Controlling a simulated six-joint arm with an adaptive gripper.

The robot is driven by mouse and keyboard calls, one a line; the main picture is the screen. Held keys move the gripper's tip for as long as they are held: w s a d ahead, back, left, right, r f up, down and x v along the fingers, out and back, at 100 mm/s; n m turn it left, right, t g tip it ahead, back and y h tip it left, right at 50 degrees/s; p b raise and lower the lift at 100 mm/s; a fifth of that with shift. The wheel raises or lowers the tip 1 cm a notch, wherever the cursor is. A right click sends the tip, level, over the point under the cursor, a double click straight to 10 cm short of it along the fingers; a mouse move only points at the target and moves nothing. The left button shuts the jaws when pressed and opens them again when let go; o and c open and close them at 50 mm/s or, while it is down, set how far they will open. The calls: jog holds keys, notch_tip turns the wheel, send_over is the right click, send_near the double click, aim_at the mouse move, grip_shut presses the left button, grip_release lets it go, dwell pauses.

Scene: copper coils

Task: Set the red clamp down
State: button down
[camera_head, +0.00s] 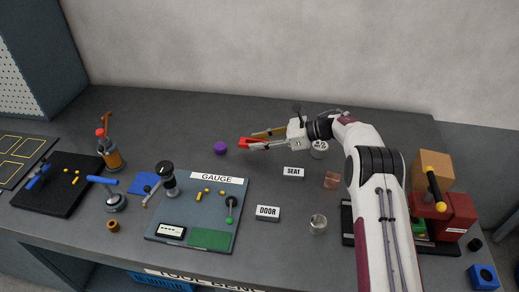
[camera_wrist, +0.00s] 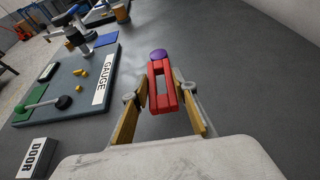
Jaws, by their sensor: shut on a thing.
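The red clamp (camera_head: 247,142) is a narrow red frame with a long opening down its middle. My gripper (camera_head: 262,140) is shut on it, and the clamp sticks out beyond the fingertips, towards the left in the head view. In the wrist view the clamp (camera_wrist: 154,100) sits between the two brass-coloured fingers of my gripper (camera_wrist: 161,92), pointing away from the wrist. It seems to be held over the bare grey bench (camera_head: 262,174); I cannot tell the height of the gap beneath it.
A purple round piece (camera_head: 221,148) lies just beyond the clamp's tip. The GAUGE board (camera_head: 232,205) with small brass pieces is to the front left. SEAT (camera_head: 293,171) and DOOR (camera_head: 267,213) labels stand nearby. Bare bench lies between clamp and board.

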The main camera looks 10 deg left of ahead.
aim_at(260, 155)
jog(key=shift+f, duration=1.8)
jog(key=shift+f, duration=0.15)
jog(key=c, duration=1.6)
grip_release()
jog(key=v, duration=1.2)
jog(key=shift+r, duration=0.2)
